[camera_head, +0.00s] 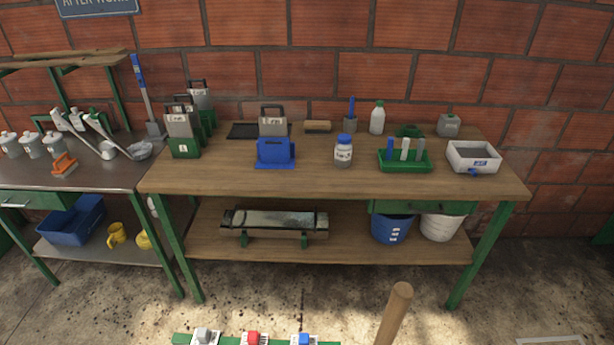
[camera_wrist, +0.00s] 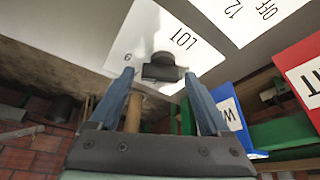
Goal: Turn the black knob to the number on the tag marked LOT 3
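In the wrist view a black knob (camera_wrist: 162,67) stands out from a white plate (camera_wrist: 207,58) printed "LOT", seen tilted. A faint mark, perhaps a numeral, is near the plate's left edge; the knob's pointer setting cannot be read. My gripper (camera_wrist: 157,74) is open, its two blue fingers on either side of the knob, with gaps visible; contact cannot be told. In the head view my gripper is out of sight. No tag readable as LOT 3 shows; labels on the green-and-grey holders (camera_head: 183,135) are too small to read.
Beside the plate is another white panel (camera_wrist: 250,15) reading "12" and "OFF". The head view shows a workbench (camera_head: 320,180) with bottles and trays, and a wooden post (camera_head: 395,315) in front.

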